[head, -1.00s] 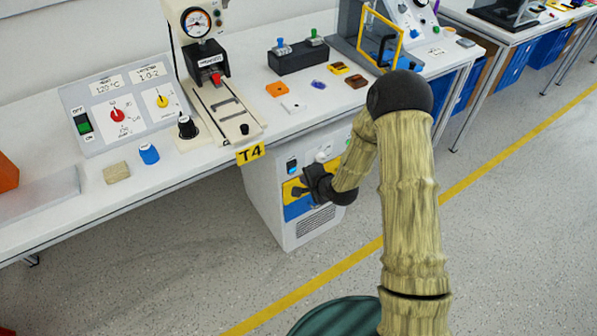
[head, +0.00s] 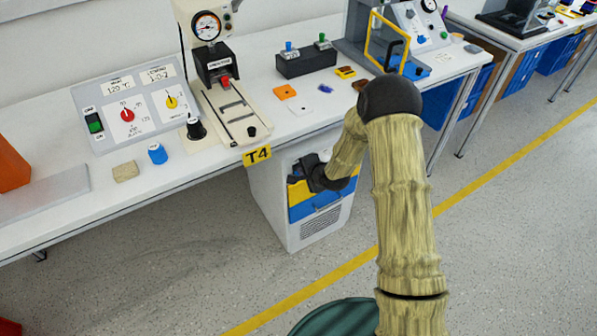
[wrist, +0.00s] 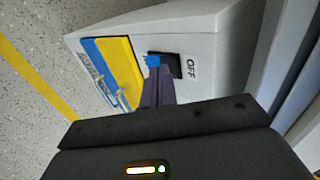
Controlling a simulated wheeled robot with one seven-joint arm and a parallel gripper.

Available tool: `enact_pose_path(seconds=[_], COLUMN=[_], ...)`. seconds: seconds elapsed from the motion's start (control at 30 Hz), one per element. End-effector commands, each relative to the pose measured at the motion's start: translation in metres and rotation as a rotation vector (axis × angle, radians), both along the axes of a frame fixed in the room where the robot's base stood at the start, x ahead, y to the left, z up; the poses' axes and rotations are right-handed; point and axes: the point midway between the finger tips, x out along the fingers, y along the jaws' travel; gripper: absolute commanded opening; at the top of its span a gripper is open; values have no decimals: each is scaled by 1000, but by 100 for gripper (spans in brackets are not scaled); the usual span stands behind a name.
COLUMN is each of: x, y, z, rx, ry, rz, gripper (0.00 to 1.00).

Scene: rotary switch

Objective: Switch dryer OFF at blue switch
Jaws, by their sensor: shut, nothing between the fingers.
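The dryer is a white cabinet (head: 275,213) with yellow and blue front panels, under the table by the T4 tag. In the wrist view its blue switch (wrist: 153,61) sits at a dark recess in the white front (wrist: 202,43), beside an OFF label (wrist: 191,67). My gripper (head: 294,170) is shut and empty in front of the dryer's upper front. In the wrist view the shut fingertips (wrist: 156,72) are right at the blue switch and partly cover it; I cannot tell whether they touch. In the head view the gripper hides the switch.
The table edge (head: 215,170) runs just above the dryer. On the table are a control panel (head: 128,108), a blue knob (head: 157,153) and a press (head: 230,105). The floor in front is free.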

Motion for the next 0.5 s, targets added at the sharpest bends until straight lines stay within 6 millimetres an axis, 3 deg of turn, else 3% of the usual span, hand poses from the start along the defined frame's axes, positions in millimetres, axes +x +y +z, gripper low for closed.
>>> enact_pose_path(seconds=[0.5], x=[0], y=[-1], z=[12], rx=[0], ry=[1], rz=[-1], gripper=[0])
